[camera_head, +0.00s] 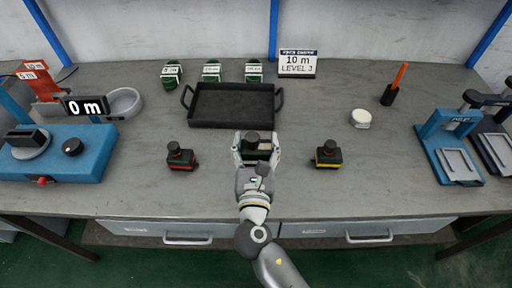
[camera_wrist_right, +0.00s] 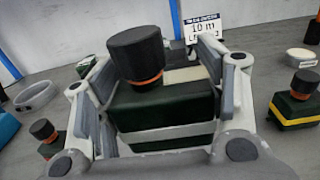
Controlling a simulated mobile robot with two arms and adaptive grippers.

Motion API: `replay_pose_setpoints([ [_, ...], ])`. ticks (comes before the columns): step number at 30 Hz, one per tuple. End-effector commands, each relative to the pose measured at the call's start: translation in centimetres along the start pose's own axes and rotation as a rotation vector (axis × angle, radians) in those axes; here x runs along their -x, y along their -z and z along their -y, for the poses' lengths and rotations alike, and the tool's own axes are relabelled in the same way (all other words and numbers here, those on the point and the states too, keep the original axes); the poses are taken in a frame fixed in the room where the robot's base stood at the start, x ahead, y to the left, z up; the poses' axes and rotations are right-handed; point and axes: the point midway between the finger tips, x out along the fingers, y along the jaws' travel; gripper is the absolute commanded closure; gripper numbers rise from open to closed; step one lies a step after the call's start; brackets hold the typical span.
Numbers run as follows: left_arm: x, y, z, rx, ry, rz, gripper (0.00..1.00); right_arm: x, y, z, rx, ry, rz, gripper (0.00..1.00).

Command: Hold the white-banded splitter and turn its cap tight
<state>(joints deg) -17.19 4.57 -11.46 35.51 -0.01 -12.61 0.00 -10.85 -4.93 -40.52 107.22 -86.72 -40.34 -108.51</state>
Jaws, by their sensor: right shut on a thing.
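The white-banded splitter (camera_head: 257,153) is a dark green block with a white band, in the middle of the bench in the head view. It fills the centre of the right wrist view (camera_wrist_right: 165,108). Its black cap (camera_wrist_right: 137,52) stands on top, with an orange ring showing under it; the cap also shows in the head view (camera_head: 252,137). My right gripper (camera_head: 256,150) is shut on the splitter's body, one finger on each side, and nothing grips the cap. I cannot tell whether the splitter touches the bench. My left gripper is not in view.
A red-banded splitter (camera_head: 181,158) stands to the left, and a yellow-banded one (camera_head: 328,155) to the right. An empty black tray (camera_head: 232,122) lies behind. A blue machine (camera_head: 62,155) is at the left and a blue press (camera_head: 448,145) at the right.

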Motion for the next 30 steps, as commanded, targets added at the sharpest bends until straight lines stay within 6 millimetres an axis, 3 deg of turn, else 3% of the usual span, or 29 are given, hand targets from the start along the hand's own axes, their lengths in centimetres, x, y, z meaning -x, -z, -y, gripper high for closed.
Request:
replay_pose_setpoints([
  [30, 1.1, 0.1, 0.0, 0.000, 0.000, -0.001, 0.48, -5.2, -0.1, -0.2, 0.000, 0.000, 0.001, 0.59],
])
